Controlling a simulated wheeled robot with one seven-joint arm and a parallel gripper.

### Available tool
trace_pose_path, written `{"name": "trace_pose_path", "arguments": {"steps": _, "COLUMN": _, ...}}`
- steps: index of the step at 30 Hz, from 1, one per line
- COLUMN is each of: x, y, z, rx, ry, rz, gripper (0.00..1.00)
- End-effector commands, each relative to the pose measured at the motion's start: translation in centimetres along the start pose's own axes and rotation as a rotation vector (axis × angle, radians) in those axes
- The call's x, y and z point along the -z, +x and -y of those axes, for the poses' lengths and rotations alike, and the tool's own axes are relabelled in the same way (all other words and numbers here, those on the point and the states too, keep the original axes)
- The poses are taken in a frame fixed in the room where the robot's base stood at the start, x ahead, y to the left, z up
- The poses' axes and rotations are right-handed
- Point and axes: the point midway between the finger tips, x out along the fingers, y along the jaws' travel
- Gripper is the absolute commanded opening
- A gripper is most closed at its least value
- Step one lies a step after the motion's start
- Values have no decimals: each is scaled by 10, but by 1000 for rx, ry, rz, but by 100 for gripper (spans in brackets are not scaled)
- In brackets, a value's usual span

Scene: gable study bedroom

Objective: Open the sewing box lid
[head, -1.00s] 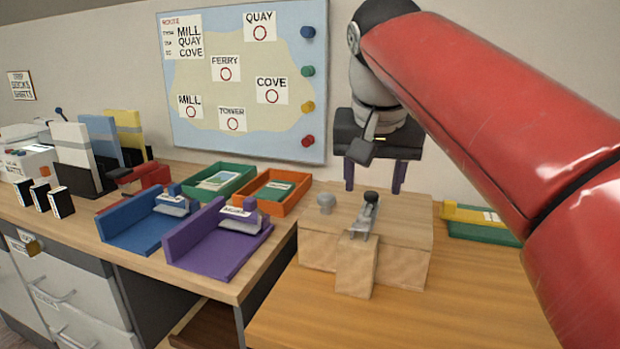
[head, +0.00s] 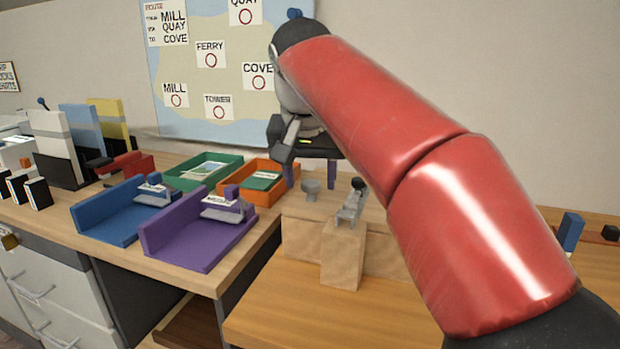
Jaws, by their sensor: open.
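A pale wooden box (head: 300,233), which looks like the sewing box, stands on the desk. Its top is down, with a round grey knob (head: 311,187) at the left and a metal lever with a black tip (head: 350,205) at the middle. The lever sits above a wooden block (head: 342,258) on the box's front. My gripper (head: 310,174) is open, its two dark fingers pointing down on either side of the knob in the picture, apparently above or behind it. I cannot tell the depth gap. My red arm hides the box's right part.
An orange tray (head: 271,196), a green tray (head: 232,166), a purple holder (head: 172,247) and a blue holder (head: 95,222) lie left of the box. A blue block (head: 571,231) stands far right. Bare desk (head: 270,305) lies in front of the box.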

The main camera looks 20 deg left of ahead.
Motion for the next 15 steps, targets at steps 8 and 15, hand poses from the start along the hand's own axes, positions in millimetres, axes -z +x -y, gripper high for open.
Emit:
{"name": "trace_pose_path", "arguments": {"steps": 8, "x": 0, "y": 0, "z": 0, "rx": 0, "ry": 0, "rz": 0, "gripper": 45}}
{"name": "trace_pose_path", "arguments": {"steps": 15, "x": 0, "y": 0, "z": 0, "rx": 0, "ry": 0, "rz": 0, "gripper": 14}}
